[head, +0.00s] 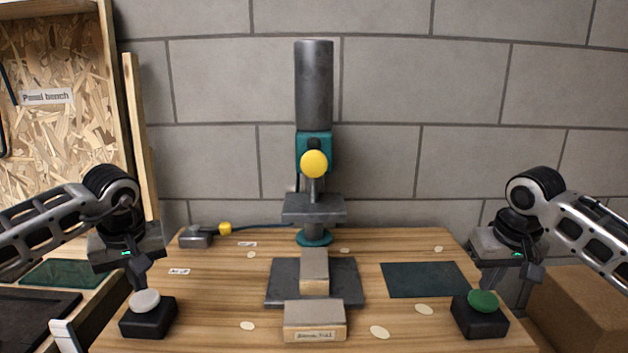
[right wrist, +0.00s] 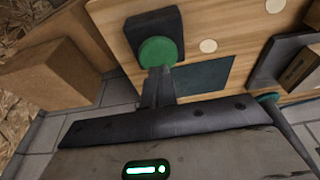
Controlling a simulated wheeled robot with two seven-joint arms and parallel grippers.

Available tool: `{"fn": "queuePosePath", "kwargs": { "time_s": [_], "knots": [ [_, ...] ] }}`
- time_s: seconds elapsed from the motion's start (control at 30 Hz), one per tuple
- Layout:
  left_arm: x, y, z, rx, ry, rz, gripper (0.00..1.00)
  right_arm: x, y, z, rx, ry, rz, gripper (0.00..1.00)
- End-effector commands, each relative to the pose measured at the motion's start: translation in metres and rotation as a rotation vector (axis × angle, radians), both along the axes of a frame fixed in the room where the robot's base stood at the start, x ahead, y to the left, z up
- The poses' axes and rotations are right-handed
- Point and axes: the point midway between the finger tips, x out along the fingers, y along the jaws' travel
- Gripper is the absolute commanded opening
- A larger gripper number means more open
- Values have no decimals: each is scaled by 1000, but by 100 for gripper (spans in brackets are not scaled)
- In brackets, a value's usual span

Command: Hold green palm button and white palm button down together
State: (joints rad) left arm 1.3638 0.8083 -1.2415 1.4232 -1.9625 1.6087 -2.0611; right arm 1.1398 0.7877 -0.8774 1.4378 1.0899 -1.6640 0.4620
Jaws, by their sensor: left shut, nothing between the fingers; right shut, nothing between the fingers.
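The white palm button (head: 145,300) sits on a black box at the left front of the wooden table. My left gripper (head: 140,286) is shut and empty, pointing down with its tips right at the top of the white button. The green palm button (head: 483,300) sits on a black box at the right front. My right gripper (head: 487,285) is shut and empty, with its tips at the top of the green button. In the right wrist view the shut fingers (right wrist: 163,72) overlap the edge of the green button (right wrist: 157,50). I cannot tell whether either gripper touches or presses.
A press with a yellow knob (head: 314,164) stands at the back middle. Two blocks (head: 315,315) and a dark plate (head: 345,285) lie in front of it. A dark green mat (head: 424,280) lies right of them. A cardboard box (head: 585,305) stands beyond the right edge.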

Motion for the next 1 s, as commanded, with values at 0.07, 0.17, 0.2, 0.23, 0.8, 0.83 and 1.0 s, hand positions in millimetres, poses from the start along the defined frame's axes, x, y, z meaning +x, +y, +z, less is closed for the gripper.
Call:
{"fn": "queuePosePath", "kwargs": {
  "time_s": [0.07,0.17,0.2,0.23,0.8,0.83,1.0],
  "knots": [
    [0,0,0,0,0,0,0,0,0,0,0,0,0,0],
    [0,0,0,0,0,0,0,0,0,0,0,0,0,0],
    [0,0,0,0,0,0,0,0,0,0,0,0,0,0],
    [0,0,-1,0,0,0,0,0,0,0,0,0,0,0],
    [0,0,-18,1,0,0,0,0,0,0,0,0,0,0],
    [0,0,-19,0,0,0,0,0,0,0,0,0,0,0],
    [0,0,-24,0,1,0,0,0,0,0,0,0,0,0]
  ]
}}
